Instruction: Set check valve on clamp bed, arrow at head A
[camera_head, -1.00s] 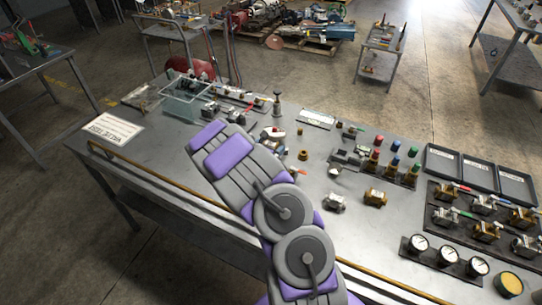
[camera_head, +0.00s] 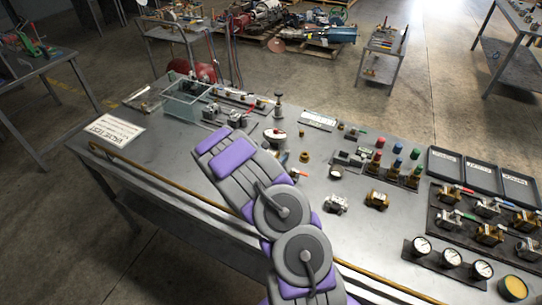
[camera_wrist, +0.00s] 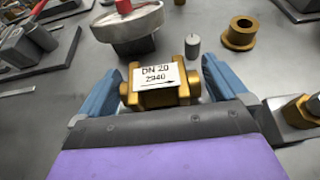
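A brass check valve (camera_wrist: 160,92) lies between the two blue fingers of my gripper (camera_wrist: 162,88) in the wrist view. Its white label reads DN 20 2940, and the arrow under the text points right. A finger stands close at each end of the valve. Whether they press on it cannot be told. In the head view my arm hides most of the gripper and valve. A fixture with grey blocks (camera_head: 222,114) stands left of the gripper on the bench. I cannot tell if it is the clamp bed, and no head A mark is readable.
A round metal piece with a red top (camera_wrist: 128,25) stands just beyond the valve. A brass bushing (camera_wrist: 239,33) and a small grey cylinder (camera_wrist: 193,46) are nearby. Two loose valves (camera_head: 336,204) lie right of my arm. The bench's left front, near the white sign (camera_head: 112,130), has free room.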

